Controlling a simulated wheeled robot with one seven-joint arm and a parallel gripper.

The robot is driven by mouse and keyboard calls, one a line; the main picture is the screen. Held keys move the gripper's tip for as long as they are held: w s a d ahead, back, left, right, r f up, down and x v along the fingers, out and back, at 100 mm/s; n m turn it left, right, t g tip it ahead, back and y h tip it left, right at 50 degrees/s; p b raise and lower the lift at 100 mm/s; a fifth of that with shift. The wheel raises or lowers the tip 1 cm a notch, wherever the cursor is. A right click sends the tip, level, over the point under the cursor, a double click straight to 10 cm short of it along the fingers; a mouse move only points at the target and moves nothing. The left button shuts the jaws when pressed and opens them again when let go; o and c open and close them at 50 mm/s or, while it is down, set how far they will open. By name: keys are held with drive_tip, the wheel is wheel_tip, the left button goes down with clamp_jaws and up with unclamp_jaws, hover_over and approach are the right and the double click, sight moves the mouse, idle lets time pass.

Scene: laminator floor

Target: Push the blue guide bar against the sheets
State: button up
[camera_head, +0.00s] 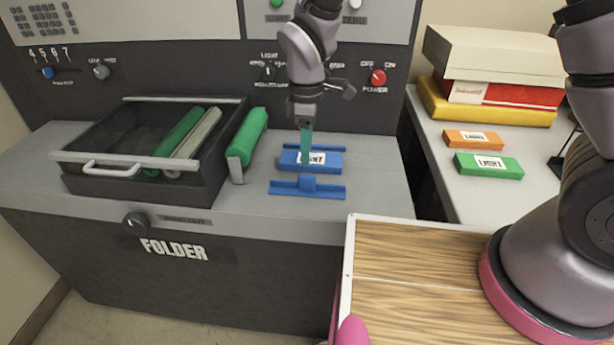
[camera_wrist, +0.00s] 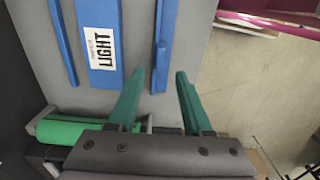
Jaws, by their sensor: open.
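The blue guide bar (camera_head: 330,192) with a raised middle tab lies on the grey top at the near side of the sheets. In the wrist view this bar (camera_wrist: 161,25) stands right of the sheets, with a gap between. The sheets (camera_head: 330,161) are a blue pack labelled LIGHT, also in the wrist view (camera_wrist: 97,12). A second blue rail (camera_head: 340,149) runs along their far side. My gripper (camera_head: 306,158) is open and empty, teal fingers pointing down. In the wrist view its fingertips (camera_wrist: 160,72) lie either side of the bar's line; their height above it is unclear.
A black tray (camera_head: 100,184) with green and grey rolls stands at left, a green roll (camera_head: 248,135) beside it. At right, orange (camera_head: 473,139) and green (camera_head: 489,165) packs lie on a side counter. A wood-topped surface (camera_head: 420,270) is in front.

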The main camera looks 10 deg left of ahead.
sight(307, 177)
wheel_tip(307, 177, down, 8)
drive_tip(key=shift+f, duration=0.15)
idle(0.3)
clamp_jaws()
drive_tip(key=shift+s, duration=0.15)
idle(1.1)
